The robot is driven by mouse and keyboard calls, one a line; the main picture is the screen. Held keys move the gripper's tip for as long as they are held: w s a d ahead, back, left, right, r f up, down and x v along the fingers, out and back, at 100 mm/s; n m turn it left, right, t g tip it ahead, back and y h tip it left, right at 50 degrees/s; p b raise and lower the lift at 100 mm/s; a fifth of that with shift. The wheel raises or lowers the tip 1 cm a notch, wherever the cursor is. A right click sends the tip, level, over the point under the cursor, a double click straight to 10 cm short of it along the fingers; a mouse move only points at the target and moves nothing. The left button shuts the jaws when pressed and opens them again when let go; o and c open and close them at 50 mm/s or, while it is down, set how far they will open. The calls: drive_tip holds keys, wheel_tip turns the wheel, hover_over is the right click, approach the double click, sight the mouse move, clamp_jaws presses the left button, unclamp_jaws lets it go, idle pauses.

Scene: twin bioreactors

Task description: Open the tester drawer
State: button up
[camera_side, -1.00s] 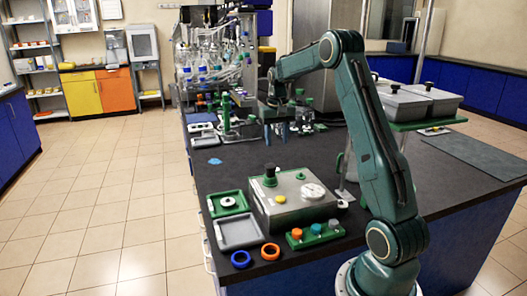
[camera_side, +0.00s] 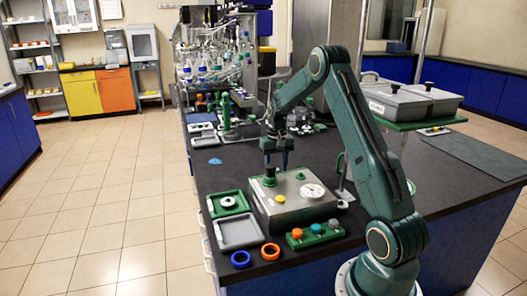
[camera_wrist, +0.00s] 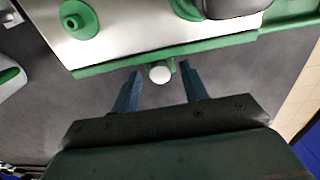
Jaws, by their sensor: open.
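The tester is a metal box (camera_side: 300,212) with a green knob, a yellow button and a white dial on top, standing on the dark bench. In the wrist view its pale top (camera_wrist: 140,22) has a green strip along the near edge. A round white knob (camera_wrist: 159,72) sticks out from that green front (camera_wrist: 115,66), which appears to be the drawer front. My gripper (camera_side: 276,165) points down at the far side of the tester. In the wrist view its open blue fingers (camera_wrist: 160,70) stand either side of the white knob, with gaps visible. The drawer looks shut.
A green tray (camera_side: 240,208) and a grey tray (camera_side: 222,232) lie left of the tester. Blue (camera_side: 240,259) and orange (camera_side: 270,251) rings and a green button panel (camera_side: 338,232) lie in front. Glassware (camera_side: 215,60) stands at the back.

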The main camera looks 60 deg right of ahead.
clamp_jaws()
drive_tip(key=shift+w+d, duration=3.9)
drive_tip(key=shift+w, duration=0.05)
unclamp_jaws()
